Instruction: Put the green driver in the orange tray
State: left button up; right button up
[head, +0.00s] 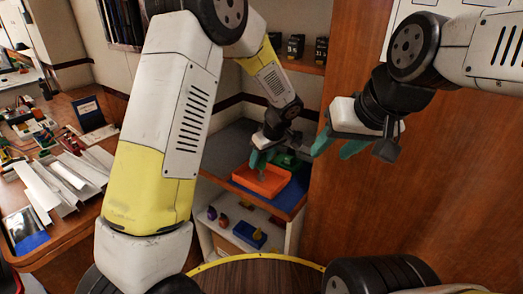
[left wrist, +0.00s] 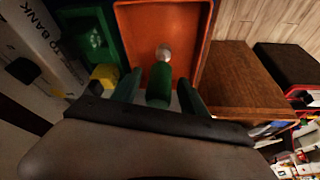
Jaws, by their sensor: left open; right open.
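The orange tray (head: 266,183) stands on the blue-grey shelf top, and it fills the upper middle of the left wrist view (left wrist: 206,40). My left gripper (head: 260,160) is over the tray, with its teal fingers pointing down. In the left wrist view the green driver (left wrist: 158,86) is between the two open fingers, with its handle toward the camera and its silver end (left wrist: 163,53) toward the tray. I cannot tell whether the driver touches the tray floor. My right gripper (head: 337,143) is open and empty, to the right of the tray.
A green bin (head: 286,160) stands behind the tray. A lower shelf holds a blue tray (head: 248,235) and several small coloured items. A wooden panel (head: 400,200) rises at the right. A cluttered desk (head: 50,235) is at the left, and a round wooden top (head: 258,275) is in front.

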pick_arm(q)
jog(key=v, duration=1.2)
jog(key=s+a+r+m+t+h, duration=0.1)
jog(key=s+a+r+m, duration=0.3)
jog(key=s+a, duration=0.4)
jog(key=s+a+r+m+t+h, duration=0.1)
jog(key=s+a+r+m+h, duration=0.3)
jog(key=s+a, duration=0.5)
jog(key=s+r, duration=0.2)
jog(key=s, duration=0.4)
jog(key=shift+a+t, duration=0.3)
jog(key=shift+a, duration=0.05)
